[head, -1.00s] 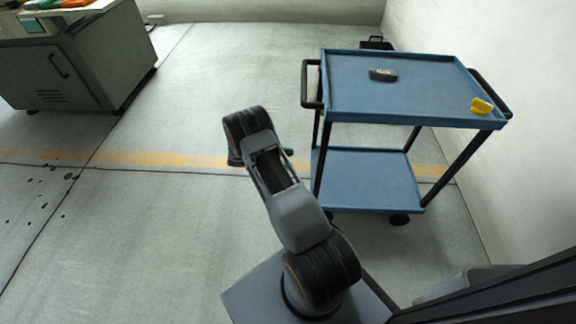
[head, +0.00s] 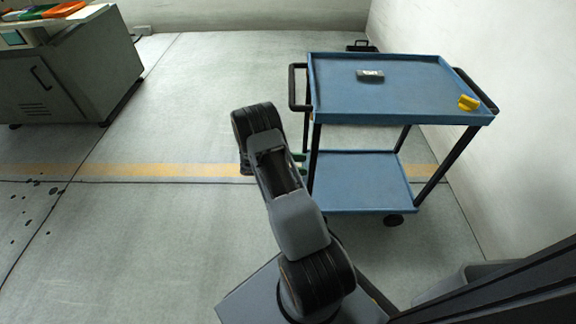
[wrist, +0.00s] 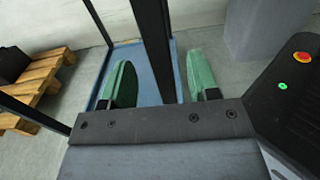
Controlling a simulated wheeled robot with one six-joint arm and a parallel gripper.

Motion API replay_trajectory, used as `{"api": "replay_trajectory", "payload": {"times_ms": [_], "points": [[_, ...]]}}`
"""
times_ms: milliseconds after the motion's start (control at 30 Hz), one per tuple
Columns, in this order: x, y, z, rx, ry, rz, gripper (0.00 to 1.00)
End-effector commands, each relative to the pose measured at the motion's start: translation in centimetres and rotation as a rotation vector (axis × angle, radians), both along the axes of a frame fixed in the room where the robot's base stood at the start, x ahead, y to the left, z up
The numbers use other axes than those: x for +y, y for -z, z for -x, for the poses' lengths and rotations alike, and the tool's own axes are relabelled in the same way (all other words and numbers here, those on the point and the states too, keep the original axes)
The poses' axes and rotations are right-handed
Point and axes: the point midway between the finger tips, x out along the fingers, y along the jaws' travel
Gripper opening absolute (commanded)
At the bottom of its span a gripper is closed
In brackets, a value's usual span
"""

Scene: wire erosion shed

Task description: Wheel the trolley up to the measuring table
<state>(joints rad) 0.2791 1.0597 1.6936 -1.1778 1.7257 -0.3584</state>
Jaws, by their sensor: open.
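The trolley (head: 408,98) is blue with two shelves, black legs and a black push handle (head: 299,88) at each end. It stands to the right in the head view, near the wall. In the wrist view its blue lower shelf (wrist: 152,62) lies below and a black leg crosses the picture. My gripper (wrist: 160,62) has green fingers spread apart, with the leg showing between them; I cannot tell whether they touch it. In the head view my arm hides most of the gripper, beside the trolley's left end. I cannot make out a measuring table for certain.
A dark device (head: 370,76) and a yellow object (head: 468,103) lie on the trolley top. A grey cabinet (head: 75,75) with coloured items stands at upper left. A wooden pallet (wrist: 38,80) shows in the wrist view. Open floor lies between cabinet and trolley.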

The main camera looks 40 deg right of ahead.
Motion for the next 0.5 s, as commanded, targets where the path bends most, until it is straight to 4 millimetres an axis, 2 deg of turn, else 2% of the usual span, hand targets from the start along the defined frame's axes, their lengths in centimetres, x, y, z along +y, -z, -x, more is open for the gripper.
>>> {"api": "replay_trajectory", "payload": {"times_ms": [200,500], "points": [[-2.5,0.1,2.2,-0.001,0.002,0.0,0.55],[-4.3,0.0,3.6,-0.001,0.0,0.001,0.55]]}}
